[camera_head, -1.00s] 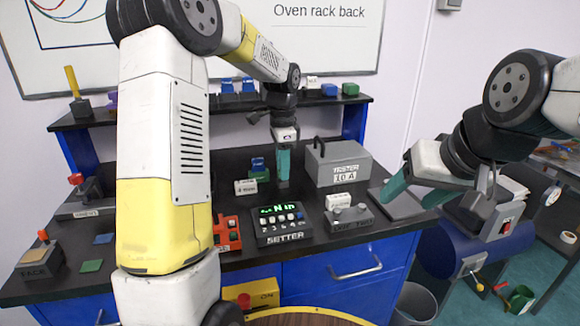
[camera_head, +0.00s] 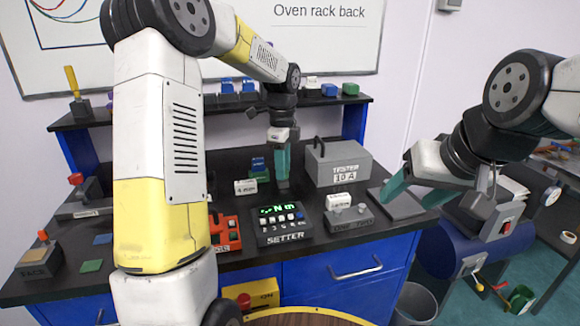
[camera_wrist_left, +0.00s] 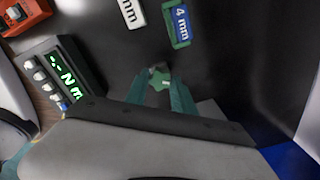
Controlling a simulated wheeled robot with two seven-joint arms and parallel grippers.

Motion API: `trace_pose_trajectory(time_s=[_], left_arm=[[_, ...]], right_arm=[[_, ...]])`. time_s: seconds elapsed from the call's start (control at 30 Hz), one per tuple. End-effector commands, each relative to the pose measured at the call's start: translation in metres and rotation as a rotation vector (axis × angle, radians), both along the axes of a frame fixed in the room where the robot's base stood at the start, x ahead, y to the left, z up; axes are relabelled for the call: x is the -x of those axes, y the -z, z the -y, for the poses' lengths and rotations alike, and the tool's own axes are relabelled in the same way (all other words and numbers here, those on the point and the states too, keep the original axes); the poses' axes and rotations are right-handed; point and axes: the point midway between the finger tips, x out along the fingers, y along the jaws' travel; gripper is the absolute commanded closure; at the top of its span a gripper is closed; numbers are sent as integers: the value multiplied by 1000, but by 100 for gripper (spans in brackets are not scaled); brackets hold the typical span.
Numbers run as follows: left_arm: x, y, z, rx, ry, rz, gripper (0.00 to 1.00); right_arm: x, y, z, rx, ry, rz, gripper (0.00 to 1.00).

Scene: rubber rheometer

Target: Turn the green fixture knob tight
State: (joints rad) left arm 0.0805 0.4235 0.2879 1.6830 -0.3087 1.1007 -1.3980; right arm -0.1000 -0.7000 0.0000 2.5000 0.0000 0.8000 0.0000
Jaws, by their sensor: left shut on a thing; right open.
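The green fixture knob (camera_wrist_left: 159,82) shows in the left wrist view as a small star-shaped head between the teal fingers. My left gripper (camera_head: 283,183) points down at the bench between the setter and the tester box, and its fingers (camera_wrist_left: 161,84) are shut on the knob. In the head view the fingers hide the knob. Whether the knob is tight cannot be told. The setter (camera_head: 282,222) stands in front of the gripper with a lit green display. My right gripper (camera_head: 410,192) is open and empty at the right, above the grey plate.
The grey tester box (camera_head: 338,164) stands just right of my left gripper. Blocks marked in mm, one a blue and green block (camera_wrist_left: 180,24), lie to its left. A red device (camera_head: 224,232) is left of the setter. A dark grey plate (camera_head: 402,206) lies at the bench's right end.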

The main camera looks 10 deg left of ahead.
Motion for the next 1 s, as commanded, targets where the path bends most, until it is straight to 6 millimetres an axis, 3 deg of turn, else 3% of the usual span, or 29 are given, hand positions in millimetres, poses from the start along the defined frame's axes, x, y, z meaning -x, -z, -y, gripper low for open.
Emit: trace_pose_trajectory(time_s=[0.03, 0.07, 0.1, 0.13, 0.53, 0.8, 1.0], left_arm=[[0, -1, 1, 0, 0, 0, 100], [0, -1, 1, 0, 0, 0, 64], [0, -1, 1, 0, 0, 0, 56], [0, -1, 1, 0, -1, 0, 54], [0, 0, 0, 0, -16, 0, 54], [0, 0, 0, -1, -335, 1, 54], [0, 0, 0, 0, -469, 0, 54]], right_arm=[[0, 0, 0, 0, 0, 0, 38], [0, 0, 0, 0, 0, 0, 38], [0, 0, 0, 0, 0, 0, 38], [0, 0, 0, 0, 0, 0, 38], [0, 0, 0, 0, 0, 0, 38], [0, 0, 0, 0, 0, 0, 38], [0, 0, 0, 0, 0, 0, 38]])
